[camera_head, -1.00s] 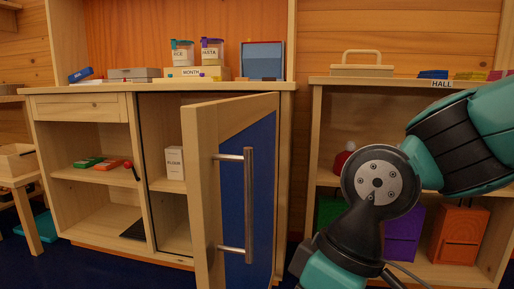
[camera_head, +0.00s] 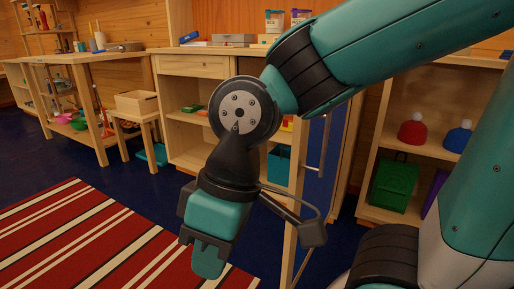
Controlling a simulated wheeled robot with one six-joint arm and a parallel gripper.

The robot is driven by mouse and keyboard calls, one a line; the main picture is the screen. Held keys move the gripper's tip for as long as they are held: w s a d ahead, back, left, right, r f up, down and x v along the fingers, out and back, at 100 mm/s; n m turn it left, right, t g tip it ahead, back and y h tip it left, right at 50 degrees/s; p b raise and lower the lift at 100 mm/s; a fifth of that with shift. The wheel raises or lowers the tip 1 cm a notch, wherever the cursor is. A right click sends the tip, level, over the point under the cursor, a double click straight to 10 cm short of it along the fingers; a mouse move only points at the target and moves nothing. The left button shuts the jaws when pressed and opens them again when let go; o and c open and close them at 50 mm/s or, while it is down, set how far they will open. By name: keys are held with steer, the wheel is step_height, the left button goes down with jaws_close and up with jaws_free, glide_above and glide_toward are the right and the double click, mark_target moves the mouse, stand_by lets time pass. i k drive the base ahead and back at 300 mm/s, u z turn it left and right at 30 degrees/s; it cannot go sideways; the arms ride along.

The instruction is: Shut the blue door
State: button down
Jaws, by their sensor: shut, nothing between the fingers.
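The blue door (camera_head: 321,180) stands open in the head view, swung out from the cabinet and seen at a steep angle. It has a pale wood frame and a long upright metal bar handle (camera_head: 325,145). My arm crosses in front of the cabinet and hides the door's upper left part. My gripper (camera_head: 208,262) points down, left of the door and over the floor, apart from door and handle. It is shut and empty.
The wooden cabinet (camera_head: 194,67) stands behind my arm. A shelf unit at the right holds a red hat (camera_head: 412,130), a blue hat (camera_head: 458,137) and a green box (camera_head: 393,186). A striped rug (camera_head: 100,240) covers the floor at left. A small stool (camera_head: 140,124) holds a wooden box.

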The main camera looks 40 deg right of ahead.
mark_target(317, 143)
steer(key=u, duration=0.3)
steer(key=k, duration=0.9)
steer(key=z, duration=1.4)
steer(key=i, duration=0.5)
